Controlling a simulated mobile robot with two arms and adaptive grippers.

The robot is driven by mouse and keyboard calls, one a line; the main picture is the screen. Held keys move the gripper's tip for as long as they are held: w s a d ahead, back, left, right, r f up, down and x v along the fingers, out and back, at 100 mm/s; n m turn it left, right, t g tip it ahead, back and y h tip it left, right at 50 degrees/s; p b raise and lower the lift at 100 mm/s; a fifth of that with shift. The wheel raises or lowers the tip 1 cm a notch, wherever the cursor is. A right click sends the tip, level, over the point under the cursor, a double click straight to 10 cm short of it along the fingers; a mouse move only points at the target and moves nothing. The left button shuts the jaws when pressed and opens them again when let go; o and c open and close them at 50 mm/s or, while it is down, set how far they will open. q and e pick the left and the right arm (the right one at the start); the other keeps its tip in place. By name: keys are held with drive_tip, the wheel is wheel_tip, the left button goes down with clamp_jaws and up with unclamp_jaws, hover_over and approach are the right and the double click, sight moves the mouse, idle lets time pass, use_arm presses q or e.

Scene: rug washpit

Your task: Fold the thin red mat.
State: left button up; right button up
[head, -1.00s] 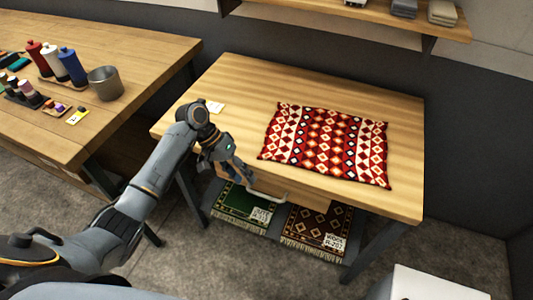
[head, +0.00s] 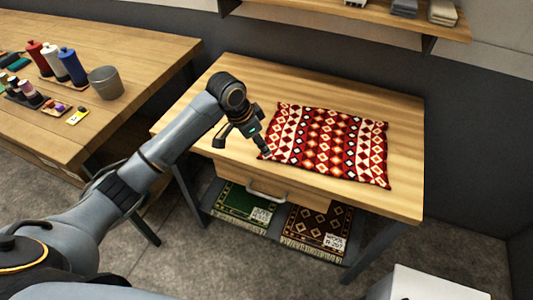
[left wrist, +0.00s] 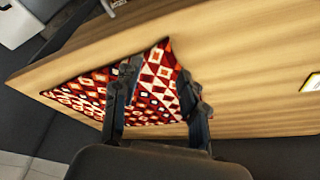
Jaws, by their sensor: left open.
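The thin red mat (head: 328,145) lies flat and spread out on the wooden table (head: 405,150), with a red, white and black diamond pattern. My left gripper (head: 244,146) is above the table at the mat's left edge, near its front left corner. In the left wrist view the left gripper (left wrist: 158,92) is open, with its fingers apart over a corner of the mat (left wrist: 148,85). Nothing is held between the fingers. Part of the mat is hidden behind the fingers there. My right gripper is not in view.
Bottles (head: 70,66) and a metal cup (head: 106,82) stand on another table at left. A shelf (head: 350,14) is above the back. Labelled rugs (head: 318,228) lie under the table, below a drawer handle (head: 266,193). Bare wood surrounds the mat.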

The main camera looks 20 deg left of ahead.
use_arm(q)
drive_tip(key=shift+x, duration=1.75)
drive_tip(key=shift+f, duration=0.1)
drive_tip(key=shift+f, duration=0.1)
drive_tip(key=shift+c, duration=0.3)
clamp_jaws()
drive_tip(key=shift+r, duration=2.3)
